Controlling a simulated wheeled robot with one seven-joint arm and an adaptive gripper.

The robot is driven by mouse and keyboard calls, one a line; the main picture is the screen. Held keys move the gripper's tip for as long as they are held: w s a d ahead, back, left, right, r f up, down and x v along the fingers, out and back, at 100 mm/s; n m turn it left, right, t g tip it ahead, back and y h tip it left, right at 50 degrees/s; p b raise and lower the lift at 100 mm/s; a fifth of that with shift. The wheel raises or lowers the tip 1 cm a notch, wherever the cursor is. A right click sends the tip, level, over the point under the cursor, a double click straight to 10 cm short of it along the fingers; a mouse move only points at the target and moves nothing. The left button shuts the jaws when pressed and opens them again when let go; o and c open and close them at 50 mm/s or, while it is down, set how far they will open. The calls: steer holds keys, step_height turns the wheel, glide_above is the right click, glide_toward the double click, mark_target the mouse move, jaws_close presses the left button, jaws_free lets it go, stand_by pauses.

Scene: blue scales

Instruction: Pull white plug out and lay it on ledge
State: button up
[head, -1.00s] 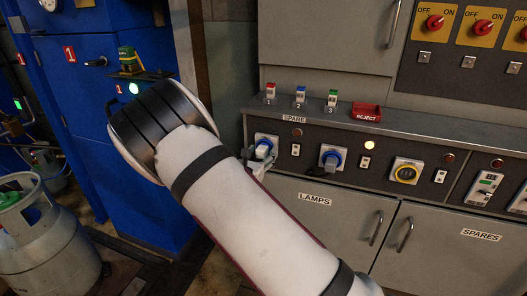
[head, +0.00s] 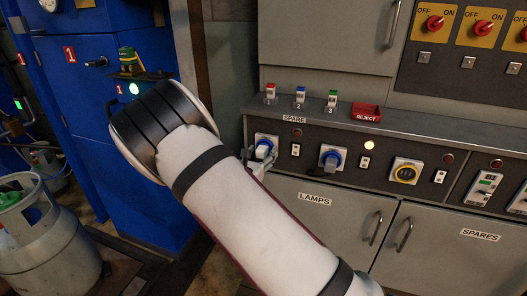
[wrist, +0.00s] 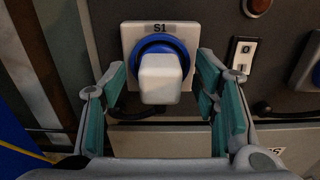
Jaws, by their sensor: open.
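The white plug (wrist: 160,80) sits in the round blue socket marked S1 (wrist: 159,48) on the dark panel. A dark cord runs beneath it. In the head view the plug (head: 264,149) shows at the panel's left end, partly behind my gripper (head: 259,163). My gripper (wrist: 163,75) is open in the wrist view, with one green-padded finger on each side of the plug. Gaps show between both fingers and the plug. The grey ledge (head: 420,133) runs along the top of the panel.
A small switch (wrist: 240,53) is right of S1. The ledge's front strip looks clear.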

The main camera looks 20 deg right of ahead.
mark_target(260, 155)
stand_by(0.4)
jaws_close()
steer(key=shift+s+a, duration=0.1)
steer(key=shift+s, duration=0.05)
steer(key=shift+p+v, duration=1.05)
steer(key=shift+v, duration=1.8)
